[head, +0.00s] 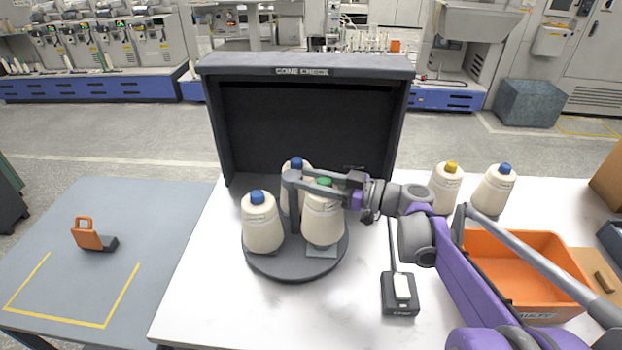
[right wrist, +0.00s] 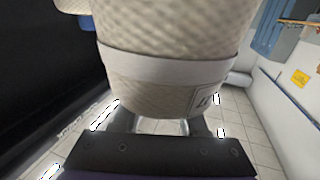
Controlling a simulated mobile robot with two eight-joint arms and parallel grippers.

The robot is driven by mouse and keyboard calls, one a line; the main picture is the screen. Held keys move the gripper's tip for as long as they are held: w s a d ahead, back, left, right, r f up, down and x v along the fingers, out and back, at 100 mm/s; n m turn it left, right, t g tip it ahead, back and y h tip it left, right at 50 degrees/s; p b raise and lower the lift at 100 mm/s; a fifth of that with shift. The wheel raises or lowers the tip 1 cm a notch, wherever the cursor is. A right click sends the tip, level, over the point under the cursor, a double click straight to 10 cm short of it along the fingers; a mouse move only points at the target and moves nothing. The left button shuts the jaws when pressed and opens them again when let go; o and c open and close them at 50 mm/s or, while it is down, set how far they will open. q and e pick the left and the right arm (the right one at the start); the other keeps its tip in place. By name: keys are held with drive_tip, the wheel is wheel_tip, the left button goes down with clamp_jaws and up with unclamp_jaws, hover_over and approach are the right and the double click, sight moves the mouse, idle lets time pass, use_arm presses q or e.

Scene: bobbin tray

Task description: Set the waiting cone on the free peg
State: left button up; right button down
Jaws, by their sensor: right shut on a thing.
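A cream cone with a green top (head: 323,222) is at the right front of the round dark tray (head: 290,272). My right gripper (head: 308,184) reaches in from the right and is shut on this cone near its top. The cone looks upright over a small grey-green square pad (head: 322,250); I cannot tell whether its base touches it. In the right wrist view the held cone (right wrist: 175,70) fills the middle, with a pale band and a label. Two blue-topped cones stand on the tray, one at the left front (head: 262,224), one behind (head: 288,202), partly hidden. No bare peg is visible. My left gripper is out of view.
A dark "CONE CHECK" booth (head: 305,72) stands behind the tray. A yellow-topped cone (head: 446,190) and a blue-topped cone (head: 494,190) stand at the right rear. An orange bin (head: 520,275) and a small black device (head: 400,306) are at the right. The table's front left is clear.

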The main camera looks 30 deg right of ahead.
drive_tip(key=shift+f, duration=0.2)
drive_tip(key=shift+f+b, duration=0.8)
drive_tip(key=shift+f, duration=0.5)
idle(0.5)
drive_tip(key=c, duration=0.6)
unclamp_jaws()
drive_tip(key=shift+o, duration=1.2)
drive_tip(key=v, duration=1)
drive_tip(key=shift+s+d, duration=0.25)
drive_tip(key=shift+s, duration=0.05)
